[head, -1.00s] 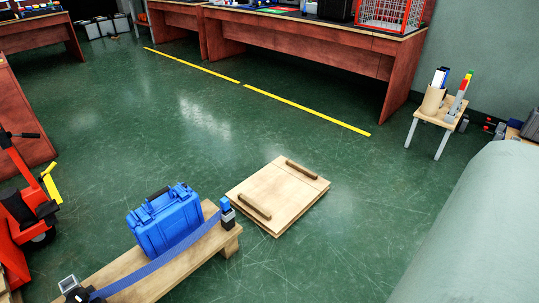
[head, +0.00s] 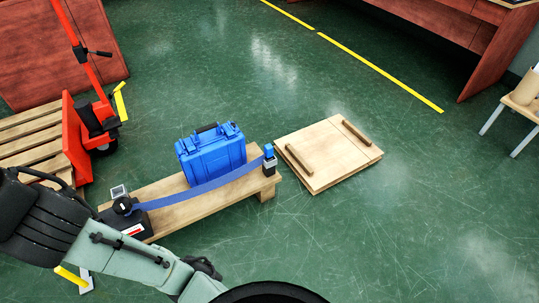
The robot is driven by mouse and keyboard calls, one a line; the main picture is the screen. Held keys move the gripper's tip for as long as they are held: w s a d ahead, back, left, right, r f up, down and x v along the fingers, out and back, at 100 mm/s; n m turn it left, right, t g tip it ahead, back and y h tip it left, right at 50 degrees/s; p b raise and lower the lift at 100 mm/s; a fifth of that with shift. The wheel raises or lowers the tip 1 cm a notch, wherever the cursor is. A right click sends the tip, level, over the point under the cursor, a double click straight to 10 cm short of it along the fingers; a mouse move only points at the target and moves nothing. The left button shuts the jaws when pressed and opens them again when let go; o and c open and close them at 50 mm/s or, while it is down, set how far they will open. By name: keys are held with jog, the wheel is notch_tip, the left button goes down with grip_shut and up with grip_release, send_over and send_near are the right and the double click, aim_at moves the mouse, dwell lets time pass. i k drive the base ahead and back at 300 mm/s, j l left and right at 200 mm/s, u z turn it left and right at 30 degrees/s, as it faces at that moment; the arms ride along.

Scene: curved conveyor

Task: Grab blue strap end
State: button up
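A blue strap (head: 200,190) runs along the near side of a low wooden bench (head: 165,219). At its left it meets a dark buckle-like device (head: 122,206). Its right end is a blue piece (head: 269,150) on a small dark block (head: 270,164) at the bench's right end. A blue hard case (head: 213,157) with a dark handle stands upright on the bench behind the strap. My arm shows at the lower left, in front of the bench. My gripper cannot be made out in this view.
A wooden board with two bars (head: 318,157) lies on the floor right of the bench. A red pallet jack (head: 84,125) and wooden pallet (head: 30,144) stand at the left. The green floor at the right is clear.

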aim_at(268, 147)
jog(key=i+j+z, duration=0.1)
jog(key=i+z, duration=0.2)
jog(key=i+j+z, duration=0.45)
jog(key=i+j, duration=0.1)
